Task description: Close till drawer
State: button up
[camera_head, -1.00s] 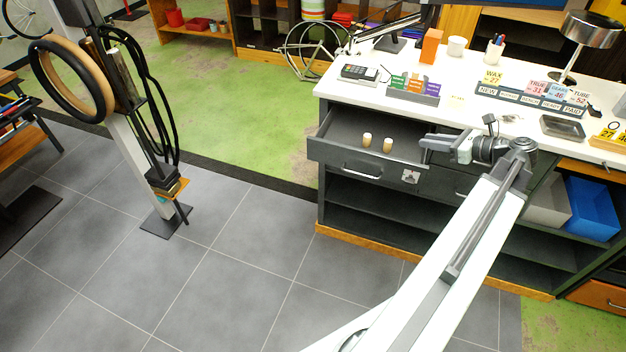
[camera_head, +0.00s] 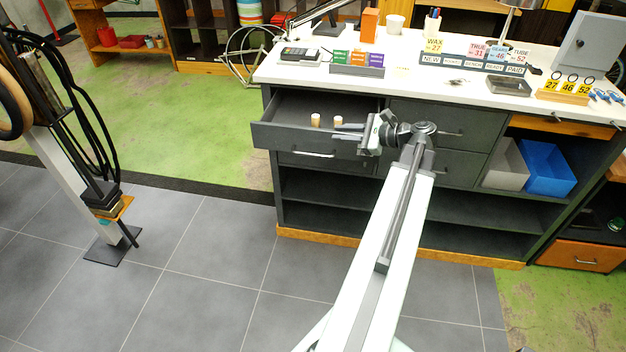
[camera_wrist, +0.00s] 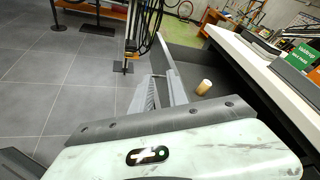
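The till drawer (camera_head: 268,134) is pulled out at the upper left of the dark counter. Two small pale cylinders, a left one (camera_head: 315,120) and a right one (camera_head: 339,122), stand inside it. My gripper (camera_head: 345,131) points left at the drawer's right end, overlapping its front edge in the head view. In the wrist view, the fingers (camera_wrist: 160,92) show beside the drawer's front panel, and one cylinder (camera_wrist: 203,87) is visible inside. Contact with the panel is unclear. I see nothing clearly held, and the finger gap is hard to make out.
The white countertop (camera_head: 420,84) above carries a card reader (camera_head: 300,54), colored cards (camera_head: 358,58) and number tags (camera_head: 568,86). Open shelves with a blue bin (camera_head: 548,170) are at right. A stand with black loops (camera_head: 75,150) is at left. The tiled floor in front is clear.

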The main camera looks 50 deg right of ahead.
aim_at(318, 156)
notch_tip(318, 156, down, 11)
jog(key=w+n+t+b, duration=0.1)
jog(key=w+n+b, duration=0.1)
jog(key=n+b, duration=0.3)
jog(key=b, duration=0.4)
jog(key=shift+a, duration=0.25)
jog(key=b+x, duration=0.1)
jog(key=x, duration=0.7)
jog(key=shift+f+b, duration=0.1)
jog(key=shift+b, duration=0.2)
jog(key=shift+d, duration=0.1)
jog(key=shift+c, duration=0.3)
grip_shut()
jog(key=shift+s, duration=0.1)
